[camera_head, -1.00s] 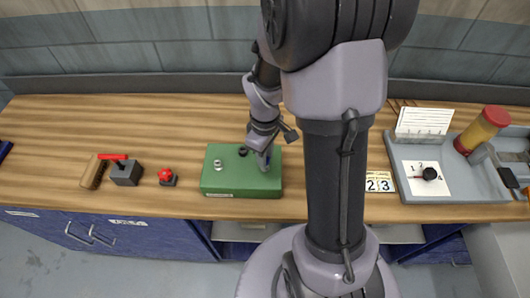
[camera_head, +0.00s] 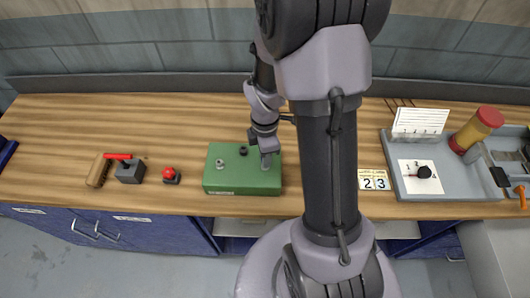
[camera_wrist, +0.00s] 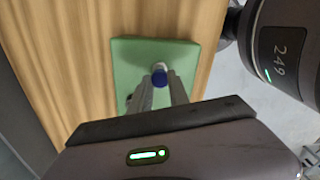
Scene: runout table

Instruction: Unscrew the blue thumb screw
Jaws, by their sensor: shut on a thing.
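The blue thumb screw (camera_wrist: 159,68) shows in the wrist view between the tips of my gripper (camera_wrist: 160,82), over the green block. My gripper is shut on it. In the head view my gripper (camera_head: 265,163) points down at the right part of the green block (camera_head: 240,185), and hides the blue screw there. A silver screw (camera_head: 220,163) and a black screw (camera_head: 243,151) stand on the block's left and middle. In the wrist view the green block (camera_wrist: 128,50) lies below the fingers.
Left of the block are a red knob (camera_head: 170,174), a grey block with a red handle (camera_head: 130,172) and a wooden brush-like piece (camera_head: 98,170). Right are number cards (camera_head: 373,180) and a grey tray (camera_head: 450,188) with a dial.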

